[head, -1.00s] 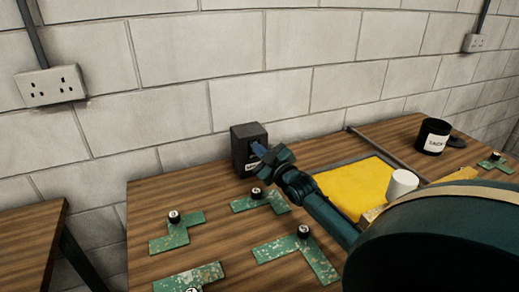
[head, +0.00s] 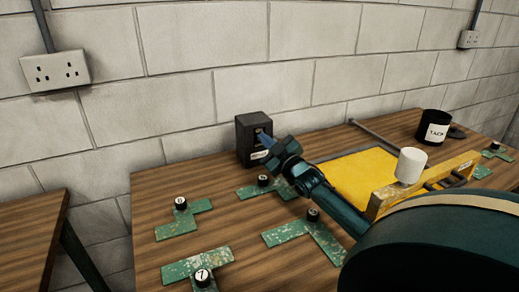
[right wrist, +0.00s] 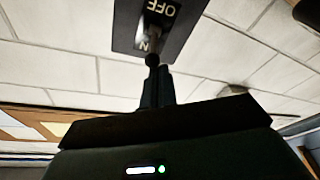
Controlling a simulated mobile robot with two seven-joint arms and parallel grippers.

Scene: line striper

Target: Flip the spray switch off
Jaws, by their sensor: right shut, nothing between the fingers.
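The spray switch is on the front of a dark box (head: 254,150) standing on the bench against the wall. In the right wrist view its dark face (right wrist: 128,22) shows upside-down OFF lettering at the top edge and part of another label, ending in N, lower down. A pale part shows between the labels; I cannot tell clearly which way the switch lies. My right gripper (head: 264,137) is shut and empty, its tips right at the front of the box. In the right wrist view the fingertips (right wrist: 152,61) overlap the lower label; contact is unclear. My left gripper is out of view.
Green angled plates (head: 180,226) with black numbered knobs lie on the bench in front of the box. A yellow panel (head: 357,180), a white cylinder (head: 411,165) and a black labelled pot (head: 432,126) are to the right. A wall socket (head: 55,71) is at left.

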